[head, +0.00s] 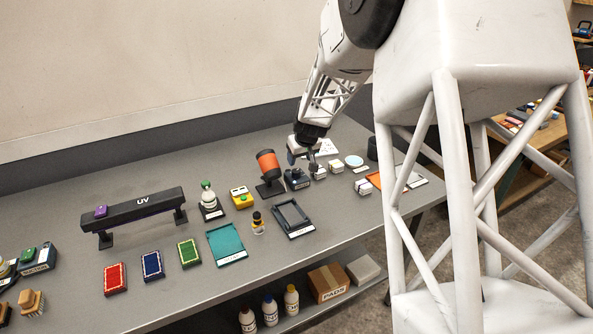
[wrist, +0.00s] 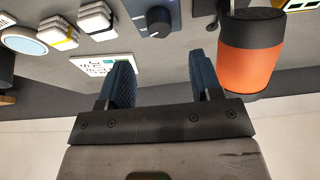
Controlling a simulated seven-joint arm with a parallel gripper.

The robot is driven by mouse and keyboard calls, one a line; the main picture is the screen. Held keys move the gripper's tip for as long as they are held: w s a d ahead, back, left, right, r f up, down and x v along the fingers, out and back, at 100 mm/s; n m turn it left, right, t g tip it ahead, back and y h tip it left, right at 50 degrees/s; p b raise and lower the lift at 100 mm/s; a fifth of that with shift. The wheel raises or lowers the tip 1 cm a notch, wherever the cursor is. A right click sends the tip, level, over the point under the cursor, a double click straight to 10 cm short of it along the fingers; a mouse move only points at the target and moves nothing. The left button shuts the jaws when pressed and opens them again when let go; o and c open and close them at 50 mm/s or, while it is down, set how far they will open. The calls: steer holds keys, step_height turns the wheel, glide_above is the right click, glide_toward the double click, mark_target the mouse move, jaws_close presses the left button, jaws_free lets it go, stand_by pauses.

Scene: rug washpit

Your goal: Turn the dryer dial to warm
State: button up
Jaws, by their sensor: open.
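The dryer dial is a black round knob (wrist: 158,20) on a dark blue box, seen in the wrist view near the top centre. In the head view the blue box (head: 296,179) stands just right of the orange dryer (head: 268,163). The orange dryer (wrist: 250,50) with its black end fills the right of the wrist view. My gripper (wrist: 163,72) is open and empty, its two blue fingers apart, with the knob beyond them and not between them. In the head view my gripper (head: 312,161) hangs above the bench by the box. The dial's setting is too small to read.
A white card with dark marks (wrist: 105,63) lies beside the box. White blocks (wrist: 95,17) and a pale blue disc (wrist: 22,40) are farther left. In the head view, a black frame tray (head: 293,219) and a yellow box (head: 241,198) stand nearby.

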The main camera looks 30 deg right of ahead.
mark_target(296, 171)
steer(key=shift+f, duration=0.15)
steer(key=shift+x, duration=3.75)
steer(key=shift+c, duration=0.2)
steer(key=c, duration=0.9)
steer(key=shift+o, duration=0.2)
steer(key=shift+m+g+h, duration=0.3)
steer(key=shift+m+h, duration=0.5)
steer(key=shift+m, duration=1.5)
steer(key=o, duration=0.9)
